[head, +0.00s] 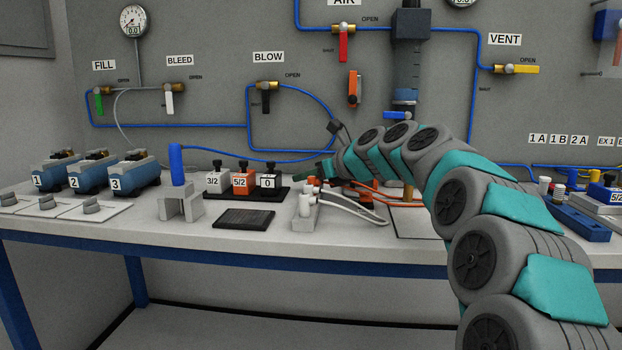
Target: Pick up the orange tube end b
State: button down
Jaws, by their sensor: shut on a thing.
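My gripper (316,174) is small and dark at the end of my grey and teal arm, low over the bench near the middle of the head view. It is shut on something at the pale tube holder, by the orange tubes. The held piece looks like an orange tube end, but it is too small and too hidden to read any letter. Orange tubes (386,202) run on the bench to the right, just below my wrist. The pale holder (305,214) stands just below my gripper, with white tubes leading off it to the right.
Black-based valves (243,184) marked 3/2, 5/2 and 0 stand left of my gripper, with a dark ribbed pad (244,218) in front. The wall panel behind carries blue pipes and valves. The front bench edge is clear.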

jog(key=shift+r, duration=0.15)
jog(key=shift+r+p, duration=0.3)
jog(key=shift+r, duration=1.45)
jog(key=s+d, duration=0.7)
jog(key=s+d+r, duration=0.1)
jog(key=s+d, duration=0.2)
jog(key=s, duration=0.1)
jog(key=shift+s+d+r+b, duration=0.1)
jog(key=shift+s+d+b, duration=0.1)
jog(key=shift+d+b, duration=0.15)
jog(key=shift+s+d+r, duration=0.1)
jog(key=shift+r, duration=0.1)
jog(key=r+p, duration=0.1)
jog(key=p, duration=0.2)
jog(key=shift+w+a+r, duration=0.35)
jog(key=shift+w+a, duration=0.05)
jog(key=shift+w, duration=0.15)
jog(key=w+d, duration=0.1)
jog(key=w, duration=0.5)
jog(key=shift+w+d, duration=0.15)
jog(key=shift+w, duration=0.2)
jog(key=shift+f, duration=0.15)
